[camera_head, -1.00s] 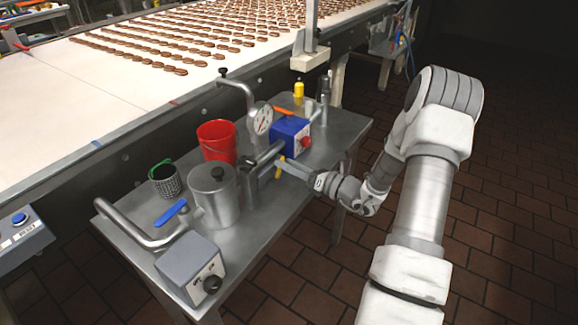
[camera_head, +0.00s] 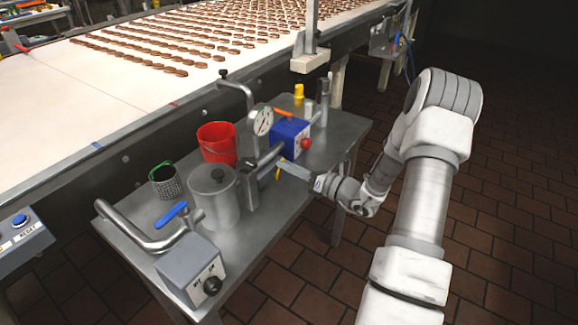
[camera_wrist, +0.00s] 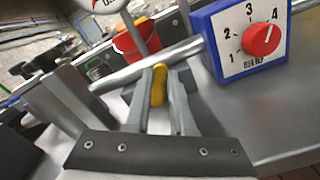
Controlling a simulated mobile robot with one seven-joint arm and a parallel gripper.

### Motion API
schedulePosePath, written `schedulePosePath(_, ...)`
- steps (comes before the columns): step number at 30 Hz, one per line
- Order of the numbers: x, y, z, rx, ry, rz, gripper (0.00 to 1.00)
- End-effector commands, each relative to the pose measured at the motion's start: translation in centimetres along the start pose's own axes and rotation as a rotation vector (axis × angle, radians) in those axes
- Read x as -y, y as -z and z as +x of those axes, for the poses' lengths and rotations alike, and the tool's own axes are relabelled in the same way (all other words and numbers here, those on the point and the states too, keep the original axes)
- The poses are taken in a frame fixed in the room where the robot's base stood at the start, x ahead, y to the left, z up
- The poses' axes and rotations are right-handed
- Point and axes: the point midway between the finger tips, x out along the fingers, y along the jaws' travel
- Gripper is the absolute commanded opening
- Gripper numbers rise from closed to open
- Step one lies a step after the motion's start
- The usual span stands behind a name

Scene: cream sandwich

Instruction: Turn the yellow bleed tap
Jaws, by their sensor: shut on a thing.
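The yellow bleed tap (camera_wrist: 158,86) stands between my gripper's two fingers in the wrist view, below the metal pipe (camera_wrist: 150,66). My gripper (camera_wrist: 160,88) is shut on the tap's yellow handle. In the head view, the yellow tap (camera_head: 278,174) shows as a small strip partly hidden by my gripper (camera_head: 283,163), which reaches in from the right at the middle of the steel table. The tap's base is hidden by the fingers.
A blue box with a red knob (camera_head: 290,138) stands just behind my gripper. A gauge (camera_head: 262,121), a red bucket (camera_head: 217,143), a steel pot (camera_head: 212,196) and a grey box (camera_head: 190,270) share the table (camera_head: 262,238). The table's front right is clear.

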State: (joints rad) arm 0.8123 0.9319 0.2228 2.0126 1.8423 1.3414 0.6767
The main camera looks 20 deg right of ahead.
Motion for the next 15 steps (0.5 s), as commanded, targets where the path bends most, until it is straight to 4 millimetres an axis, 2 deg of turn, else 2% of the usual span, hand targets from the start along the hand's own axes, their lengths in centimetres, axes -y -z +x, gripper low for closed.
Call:
schedulePosePath(8, 0.3, -0.2, -0.1, 0.000, 0.001, 0.134, 0.00)
schedulePosePath(15, 1.1, 0.0, -0.1, -0.001, 0.002, 0.344, 0.00)
